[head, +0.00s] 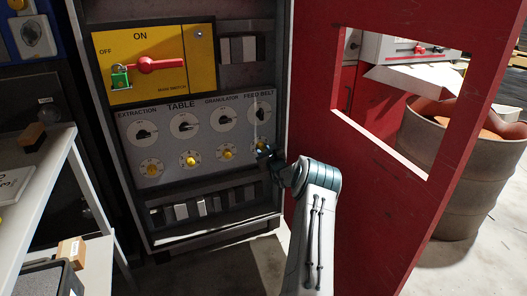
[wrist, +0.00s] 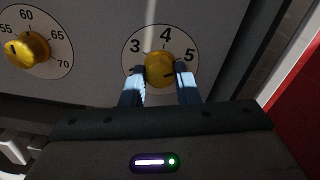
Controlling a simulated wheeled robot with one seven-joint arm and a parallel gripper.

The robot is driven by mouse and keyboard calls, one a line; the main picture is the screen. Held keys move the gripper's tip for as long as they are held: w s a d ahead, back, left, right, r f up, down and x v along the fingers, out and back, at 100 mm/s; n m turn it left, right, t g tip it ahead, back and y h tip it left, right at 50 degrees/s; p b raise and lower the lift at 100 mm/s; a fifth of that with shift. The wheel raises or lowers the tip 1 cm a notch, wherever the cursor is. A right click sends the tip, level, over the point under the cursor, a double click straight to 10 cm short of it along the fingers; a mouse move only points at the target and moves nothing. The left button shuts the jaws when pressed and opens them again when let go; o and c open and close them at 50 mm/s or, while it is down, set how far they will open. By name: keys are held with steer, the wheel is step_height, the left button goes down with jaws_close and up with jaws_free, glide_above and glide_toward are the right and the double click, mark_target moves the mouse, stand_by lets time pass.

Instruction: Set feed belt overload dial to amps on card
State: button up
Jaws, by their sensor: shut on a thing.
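The feed belt overload dial is a yellow knob (wrist: 159,69) on a white round scale (wrist: 137,47) where 3, 4 and 5 show in the wrist view. My gripper (wrist: 160,78) has its two blue fingers on either side of this knob and is shut on it. The knob's pointer setting cannot be made out. In the head view my gripper (head: 266,152) is at the lower right of the grey panel (head: 205,132), below the FEED BELT label (head: 258,94), and partly covers the dial. I cannot make out a card with amps.
A neighbouring yellow dial (wrist: 27,49) reads 55 to 70. The yellow main switch plate (head: 185,50) has a red handle (head: 160,65) and a green padlock (head: 120,78). The red cabinet door (head: 375,200) stands open at the right. A shelf (head: 45,185) is at the left.

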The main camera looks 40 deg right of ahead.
steer(key=shift+n+b, duration=0.3)
steer(key=shift+n, duration=0.1)
steer(key=shift+f+n+b, duration=0.15)
steer(key=shift+n+b, duration=0.3)
steer(key=shift+n, duration=0.15)
steer(key=n+b, duration=0.2)
steer(key=n, duration=0.7)
steer(key=shift+a+n, duration=0.1)
steer(key=shift+n, duration=0.3)
steer(key=n, duration=1.2)
steer(key=o, duration=1)
